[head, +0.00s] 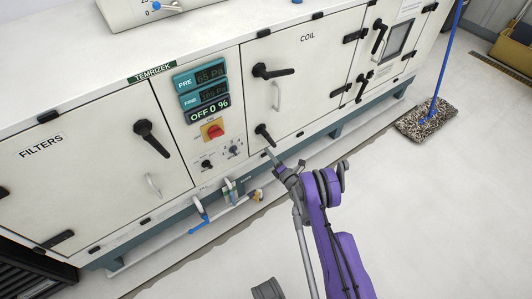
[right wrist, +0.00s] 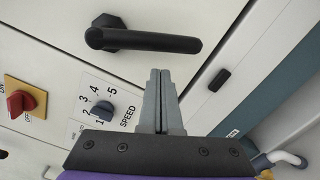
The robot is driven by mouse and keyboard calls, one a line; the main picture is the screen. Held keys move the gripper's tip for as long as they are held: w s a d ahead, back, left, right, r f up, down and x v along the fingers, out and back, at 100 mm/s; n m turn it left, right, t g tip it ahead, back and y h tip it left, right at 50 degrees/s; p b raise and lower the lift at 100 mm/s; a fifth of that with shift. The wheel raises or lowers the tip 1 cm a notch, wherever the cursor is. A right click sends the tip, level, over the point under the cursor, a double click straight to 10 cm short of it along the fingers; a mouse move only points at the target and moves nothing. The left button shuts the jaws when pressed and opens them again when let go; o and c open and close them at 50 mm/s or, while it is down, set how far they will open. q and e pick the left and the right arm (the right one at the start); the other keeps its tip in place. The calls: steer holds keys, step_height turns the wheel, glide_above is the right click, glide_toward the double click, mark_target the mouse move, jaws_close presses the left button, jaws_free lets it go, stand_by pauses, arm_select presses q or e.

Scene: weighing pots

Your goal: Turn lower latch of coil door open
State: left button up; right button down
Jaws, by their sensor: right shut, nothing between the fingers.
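The coil door (head: 300,85) is a white panel marked COIL, and it looks shut. Its black lower latch (head: 264,133) sits near the door's lower left corner, with the lever slanting down to the right. The upper latch (head: 272,71) is above it. My right gripper (head: 270,153) is shut and empty, just below the lower latch. In the right wrist view the lower latch (right wrist: 150,42) lies across the top, and the shut fingers (right wrist: 160,74) point at its lever with a small gap that looks clear. My left gripper is not in view.
Left of the coil door is a control panel with displays (head: 202,90), a red-yellow switch (head: 213,130) and a blue speed knob (right wrist: 102,110). Pipes with a blue handle (head: 200,212) stand low in front.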

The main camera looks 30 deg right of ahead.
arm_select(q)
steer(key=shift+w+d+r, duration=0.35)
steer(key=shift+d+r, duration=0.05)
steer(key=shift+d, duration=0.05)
arm_select(e)
steer(key=shift+w+d+r, duration=0.15)
steer(key=shift+d+r, duration=0.1)
steer(key=shift+d, duration=0.4)
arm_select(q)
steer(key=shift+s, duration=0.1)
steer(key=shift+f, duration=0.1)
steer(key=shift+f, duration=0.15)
arm_select(e)
steer(key=shift+d+n, duration=0.2)
steer(key=shift+n, duration=0.1)
